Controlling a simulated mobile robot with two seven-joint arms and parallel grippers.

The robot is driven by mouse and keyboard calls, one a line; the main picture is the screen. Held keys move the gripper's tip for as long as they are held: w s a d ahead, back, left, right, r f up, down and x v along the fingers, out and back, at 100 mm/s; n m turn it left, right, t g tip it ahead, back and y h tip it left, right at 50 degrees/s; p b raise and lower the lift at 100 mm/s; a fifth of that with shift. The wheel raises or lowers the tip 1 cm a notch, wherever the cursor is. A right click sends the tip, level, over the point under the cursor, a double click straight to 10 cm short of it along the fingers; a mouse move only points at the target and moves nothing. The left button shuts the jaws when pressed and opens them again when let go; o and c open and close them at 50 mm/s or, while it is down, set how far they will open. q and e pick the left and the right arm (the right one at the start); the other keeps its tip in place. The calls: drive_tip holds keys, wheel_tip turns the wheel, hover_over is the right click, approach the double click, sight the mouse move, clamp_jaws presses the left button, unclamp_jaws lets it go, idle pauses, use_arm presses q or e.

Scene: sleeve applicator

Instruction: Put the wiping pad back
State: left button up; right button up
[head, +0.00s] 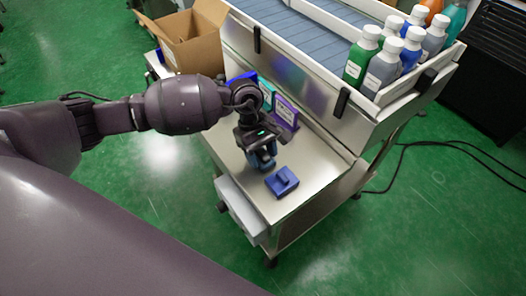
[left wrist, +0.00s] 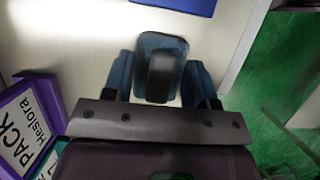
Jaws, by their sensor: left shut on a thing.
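My left gripper (head: 262,155) is over the front part of the metal bench (head: 318,165). In the left wrist view its two blue fingertips are closed on the grey handle of the wiping pad (left wrist: 162,72), which has a dark blue base. In the head view the gripper mostly hides the pad, and I cannot tell whether it touches the bench top. My right gripper is not in view.
Purple, teal and blue labelled packs (head: 285,111) stand behind the gripper against the machine. An open cardboard box (head: 190,45) is at the back left. Several capped bottles (head: 383,65) stand on the raised conveyor's edge. The bench's front right corner is bare.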

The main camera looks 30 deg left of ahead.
use_arm(q)
drive_tip(key=shift+r, duration=0.15)
drive_tip(key=shift+f, duration=0.25)
drive_tip(key=o, duration=0.9)
drive_tip(key=shift+w+a+r, duration=0.1)
drive_tip(key=shift+w+r, duration=0.05)
drive_tip(key=shift+r, duration=0.4)
drive_tip(key=p+v, duration=0.1)
drive_tip(key=v, duration=1)
drive_tip(key=shift+r, duration=0.15)
